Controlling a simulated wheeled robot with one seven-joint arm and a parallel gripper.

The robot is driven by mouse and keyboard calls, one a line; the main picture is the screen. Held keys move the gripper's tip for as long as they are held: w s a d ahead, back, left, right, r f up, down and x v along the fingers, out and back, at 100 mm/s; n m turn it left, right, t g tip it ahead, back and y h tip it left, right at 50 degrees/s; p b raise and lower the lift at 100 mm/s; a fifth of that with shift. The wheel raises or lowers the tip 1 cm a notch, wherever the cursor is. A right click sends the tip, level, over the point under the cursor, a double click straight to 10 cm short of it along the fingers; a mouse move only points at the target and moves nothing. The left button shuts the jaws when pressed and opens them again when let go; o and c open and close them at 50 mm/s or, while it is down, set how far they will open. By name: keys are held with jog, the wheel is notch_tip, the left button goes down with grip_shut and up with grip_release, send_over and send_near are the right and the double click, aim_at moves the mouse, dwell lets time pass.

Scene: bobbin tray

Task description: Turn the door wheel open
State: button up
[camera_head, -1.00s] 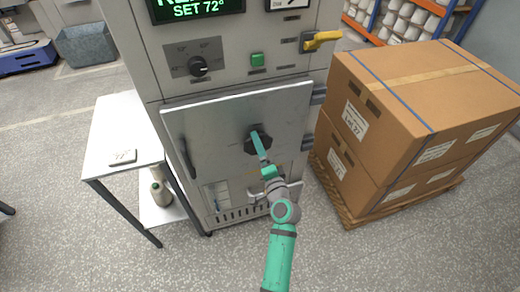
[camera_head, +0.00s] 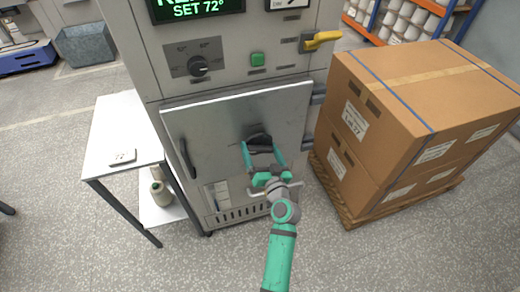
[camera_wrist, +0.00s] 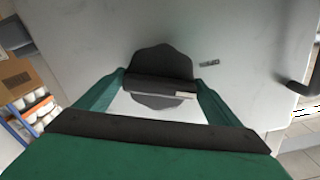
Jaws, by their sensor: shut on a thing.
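The door wheel (camera_head: 257,138) is a dark knob on the pale grey cabinet door (camera_head: 210,135). In the wrist view the wheel (camera_wrist: 160,62) has a lobed plate with a raised grip bar across it, carrying a small pale label. My gripper (camera_head: 262,148) has its green fingers at the two ends of that bar, shut on the wheel. In the wrist view my gripper (camera_wrist: 161,85) spans the bar, one finger at each end. The bar lies about level in the head view. The fingers partly hide its ends.
A dark door handle (camera_head: 187,158) is on the door's left side. A white side table (camera_head: 110,125) stands left and stacked cartons (camera_head: 430,95) on a pallet stand close on the right. A yellow lever (camera_head: 322,40) and a black dial (camera_head: 198,66) are above the door.

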jog(key=shift+n, duration=2.2)
jog(key=o, duration=0.9)
jog(key=v, duration=1)
jog(key=shift+s, duration=0.4)
jog(key=shift+d, duration=0.15)
jog(key=shift+s, duration=0.1)
